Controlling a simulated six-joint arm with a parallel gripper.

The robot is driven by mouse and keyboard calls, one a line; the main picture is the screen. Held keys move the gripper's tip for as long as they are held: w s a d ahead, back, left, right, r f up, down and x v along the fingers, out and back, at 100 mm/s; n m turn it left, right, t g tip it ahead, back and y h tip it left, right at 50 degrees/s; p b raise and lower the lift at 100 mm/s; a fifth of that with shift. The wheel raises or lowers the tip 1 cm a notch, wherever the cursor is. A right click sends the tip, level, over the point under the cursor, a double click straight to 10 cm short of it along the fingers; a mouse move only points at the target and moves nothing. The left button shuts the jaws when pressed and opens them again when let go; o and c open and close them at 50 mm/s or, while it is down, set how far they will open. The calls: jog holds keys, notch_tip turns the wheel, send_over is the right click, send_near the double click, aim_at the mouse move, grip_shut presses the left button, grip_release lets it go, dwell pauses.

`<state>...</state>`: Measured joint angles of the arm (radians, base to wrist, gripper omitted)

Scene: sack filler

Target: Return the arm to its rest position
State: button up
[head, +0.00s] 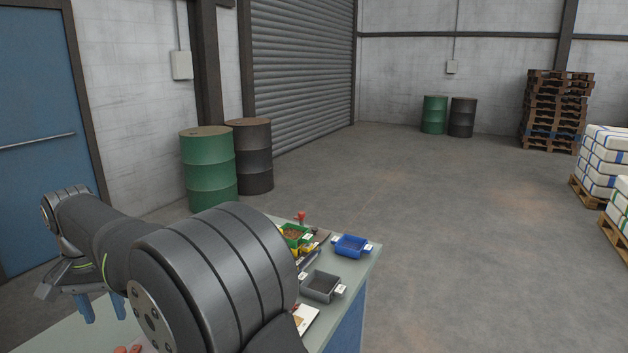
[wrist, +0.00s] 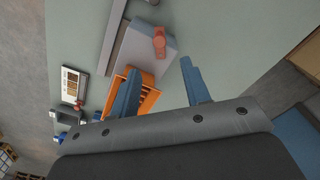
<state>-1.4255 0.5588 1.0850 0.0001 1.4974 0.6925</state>
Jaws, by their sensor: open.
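My gripper (head: 101,308) is at the left of the head view, over the left part of the workbench (head: 362,266). Its two blue fingers point down and stand apart. In the wrist view my gripper (wrist: 159,66) is open, with nothing between the fingertips. Below it are a grey box with a reddish knob (wrist: 159,42) and an orange slatted container (wrist: 150,104), partly hidden by the left finger. My arm covers much of the bench in the head view.
A blue bin (head: 351,246), a grey bin (head: 321,287) with dark contents and a green bin (head: 294,234) stand on the bench's right part. Green and dark drums (head: 208,168) stand behind. Open floor lies to the right.

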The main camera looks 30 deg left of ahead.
notch_tip(320, 180, up, 8)
send_over(120, 350)
notch_tip(120, 350, down, 17)
jog(key=shift+s+r, duration=0.1)
jog(key=shift+f, duration=0.2)
jog(key=shift+w+d+n, duration=0.25)
jog(key=shift+d+n, duration=0.05)
jog(key=shift+n, duration=0.7)
jog(key=shift+w+d+n, duration=0.25)
jog(key=shift+n, duration=0.75)
jog(key=o, duration=1.3)
jog(key=shift+c, duration=0.2)
jog(key=w+d+r+m+g+y, duration=0.1)
jog(key=w+d+r+m+y, duration=0.1)
jog(key=r+m, duration=0.45)
jog(key=w+d+r+m+g+y, duration=0.1)
jog(key=w+d+r+m+y, duration=0.15)
jog(key=r+m, duration=0.4)
jog(key=s+a+f+n, duration=0.1)
jog(key=s+a+f, duration=0.1)
jog(key=f, duration=0.6)
jog(key=shift+a+f, duration=0.3)
jog(key=shift+a, duration=0.25)
